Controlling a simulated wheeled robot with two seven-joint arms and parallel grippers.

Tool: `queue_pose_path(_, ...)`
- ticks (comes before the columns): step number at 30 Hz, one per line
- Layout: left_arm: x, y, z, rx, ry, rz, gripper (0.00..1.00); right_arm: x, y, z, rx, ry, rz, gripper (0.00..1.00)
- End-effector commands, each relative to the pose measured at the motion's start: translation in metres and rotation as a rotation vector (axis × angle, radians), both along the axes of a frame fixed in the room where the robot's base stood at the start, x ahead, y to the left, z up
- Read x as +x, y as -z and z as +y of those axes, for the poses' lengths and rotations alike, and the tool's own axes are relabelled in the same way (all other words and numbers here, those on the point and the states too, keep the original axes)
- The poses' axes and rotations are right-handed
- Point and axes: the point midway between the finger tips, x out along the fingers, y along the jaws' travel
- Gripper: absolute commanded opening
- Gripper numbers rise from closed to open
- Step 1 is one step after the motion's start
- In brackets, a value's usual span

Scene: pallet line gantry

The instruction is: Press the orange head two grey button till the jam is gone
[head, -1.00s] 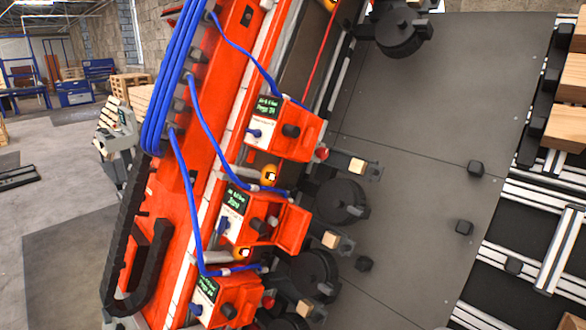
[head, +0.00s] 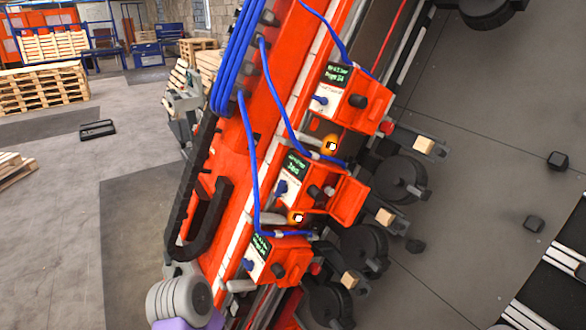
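Three orange heads sit in a slanting row on the orange gantry beam: an upper one (head: 352,103), a middle one (head: 306,184) and a lower one (head: 275,260). Each has a small dark screen with green text too small to read surely, a blue switch and a dark knob. The middle head has an orange flap (head: 348,200) standing out at its right. A small grey button (head: 330,191) shows between its dark knob and the flap. The upper and lower heads show red buttons (head: 387,128) instead. Neither gripper is in view; a grey and purple part, likely my arm, shows at bottom left.
Blue hoses (head: 248,165) loop in front of the beam to the heads. Black wheels (head: 400,180) and small wooden blocks (head: 424,145) stand right of the heads, over a dark grey plate (head: 470,110). Pallets (head: 42,90) stand on open floor at left.

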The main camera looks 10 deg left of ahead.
Motion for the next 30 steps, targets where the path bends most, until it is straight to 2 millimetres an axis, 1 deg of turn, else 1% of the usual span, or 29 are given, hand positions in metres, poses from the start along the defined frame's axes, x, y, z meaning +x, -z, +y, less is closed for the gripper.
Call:
queue_pose_path(2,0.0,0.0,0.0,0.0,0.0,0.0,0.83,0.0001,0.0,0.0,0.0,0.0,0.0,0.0)
queue_pose_path(18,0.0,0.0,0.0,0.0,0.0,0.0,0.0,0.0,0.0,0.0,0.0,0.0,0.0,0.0)
queue_pose_path(30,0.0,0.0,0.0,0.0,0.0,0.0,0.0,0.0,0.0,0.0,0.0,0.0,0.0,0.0)
